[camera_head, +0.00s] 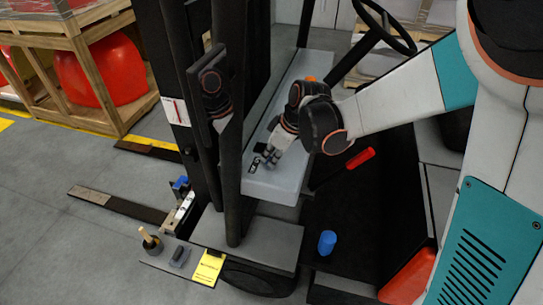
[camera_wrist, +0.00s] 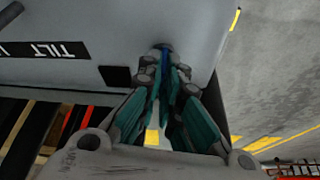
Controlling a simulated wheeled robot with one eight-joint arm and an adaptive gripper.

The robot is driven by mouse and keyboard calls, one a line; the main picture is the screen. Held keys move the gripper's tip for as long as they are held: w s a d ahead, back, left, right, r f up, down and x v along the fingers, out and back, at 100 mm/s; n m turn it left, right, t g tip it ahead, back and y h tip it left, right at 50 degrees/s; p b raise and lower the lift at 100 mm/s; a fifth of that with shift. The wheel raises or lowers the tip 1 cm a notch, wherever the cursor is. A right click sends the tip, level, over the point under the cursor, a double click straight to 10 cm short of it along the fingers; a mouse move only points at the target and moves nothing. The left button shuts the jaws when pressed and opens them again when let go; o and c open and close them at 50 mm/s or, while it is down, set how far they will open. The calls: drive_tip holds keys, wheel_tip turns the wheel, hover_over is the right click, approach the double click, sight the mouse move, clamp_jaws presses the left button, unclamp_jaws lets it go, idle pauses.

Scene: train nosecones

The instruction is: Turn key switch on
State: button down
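The key switch (camera_wrist: 165,48) shows in the wrist view as a small dark round piece with a blue part, on the face of a grey control panel (camera_wrist: 200,20). My gripper (camera_wrist: 165,68) reaches to it, and its fingertips close in on either side of the narrow blue part. The fingers partly hide the key, so its turn angle cannot be read. In the head view, my gripper (camera_head: 270,160) points down at the near end of the light grey panel (camera_head: 275,187), where the key is hidden.
A dark square (camera_wrist: 115,76) and a "TILT" label (camera_wrist: 62,48) lie left of the key. The forklift's mast post (camera_head: 232,180) stands close left of my gripper. A steering wheel (camera_head: 385,28) is behind. A blue cylinder (camera_head: 327,242) and red handle (camera_head: 360,158) are nearby.

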drive_tip(key=m+t, duration=0.1)
drive_tip(key=m, duration=0.2)
drive_tip(key=m+h, duration=0.1)
drive_tip(key=m, duration=0.2)
drive_tip(key=shift+s+a+t+h+b, duration=0.1)
drive_tip(key=shift+a+t+h+b, duration=0.1)
drive_tip(key=shift+t+h+b, duration=0.15)
drive_tip(key=m+h, duration=0.1)
drive_tip(key=m, duration=0.2)
drive_tip(key=m+h, duration=0.1)
drive_tip(key=m, duration=0.2)
drive_tip(key=shift+a+t, duration=0.1)
drive_tip(key=shift+t, duration=0.15)
drive_tip(key=shift+m, duration=0.3)
drive_tip(key=c, duration=1.8)
unclamp_jaws()
